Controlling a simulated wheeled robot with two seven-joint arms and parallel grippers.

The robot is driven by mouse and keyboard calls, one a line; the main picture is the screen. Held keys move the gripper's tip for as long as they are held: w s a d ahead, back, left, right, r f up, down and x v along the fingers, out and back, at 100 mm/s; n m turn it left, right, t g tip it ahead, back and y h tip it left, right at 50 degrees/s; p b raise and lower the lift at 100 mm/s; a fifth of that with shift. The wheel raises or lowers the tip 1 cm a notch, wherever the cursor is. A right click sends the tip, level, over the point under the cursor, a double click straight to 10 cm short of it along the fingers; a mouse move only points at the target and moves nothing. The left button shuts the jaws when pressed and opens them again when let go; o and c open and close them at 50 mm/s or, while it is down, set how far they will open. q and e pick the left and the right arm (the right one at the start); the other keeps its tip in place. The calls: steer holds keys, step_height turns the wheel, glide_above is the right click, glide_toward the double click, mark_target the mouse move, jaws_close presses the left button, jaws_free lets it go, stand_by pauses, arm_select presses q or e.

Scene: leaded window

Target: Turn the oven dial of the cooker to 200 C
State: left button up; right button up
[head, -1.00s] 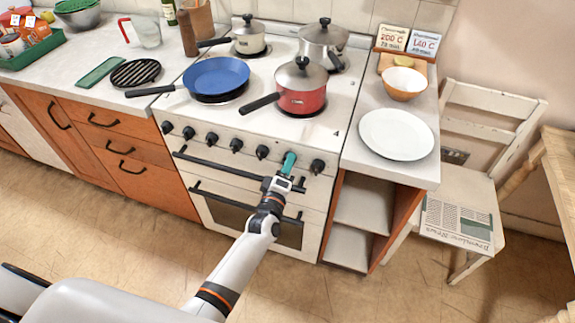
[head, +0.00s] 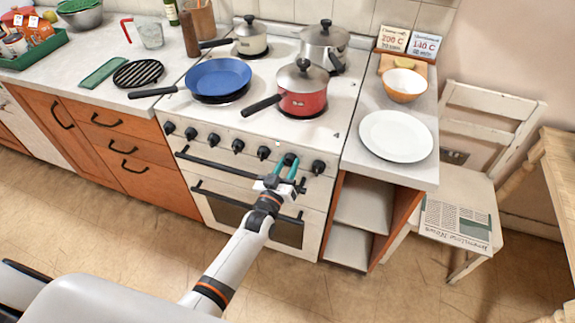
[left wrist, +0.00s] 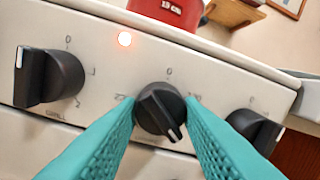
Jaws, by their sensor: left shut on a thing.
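The white cooker (head: 236,176) has a row of black dials along its front. My left gripper (head: 288,163) reaches it from the front, its two teal fingers on either side of the oven dial (head: 290,160). In the left wrist view the fingers flank this dial (left wrist: 160,110), shut on it. Its white pointer line points to the lower right; a 0 is printed above and small numbers at the sides are partly hidden by the fingers. A GRILL dial (left wrist: 48,77) is to its left, another dial (left wrist: 255,130) to its right. My right gripper is not in view.
A lit orange lamp (left wrist: 124,39) is above left of the dial. An oven handle (head: 215,165) runs below the dials. A red pan (head: 303,95) and blue frying pan (head: 218,77) stand on the hob. Recipe cards (head: 394,40) reading 200 C and 140 C stand behind.

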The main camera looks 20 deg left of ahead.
arm_select(q)
steer(key=m, duration=0.4)
steer(key=shift+m+g+p, duration=0.3)
steer(key=shift+m, duration=0.1)
steer(key=m, duration=0.3)
steer(key=shift+a+m, duration=0.1)
steer(key=shift+m, duration=0.3)
steer(key=m, duration=0.3)
steer(key=shift+m, duration=0.3)
steer(key=shift+m+g, duration=0.3)
steer(key=shift+m, duration=1.6)
steer(key=o, duration=1)
steer(key=shift+r, duration=0.1)
steer(key=s, duration=0.4)
steer(key=s+a+b, duration=0.1)
steer(key=s, duration=0.7)
steer(key=shift+a+r+b, duration=0.15)
steer(key=shift+r+b, duration=0.1)
steer(key=shift+b, duration=0.05)
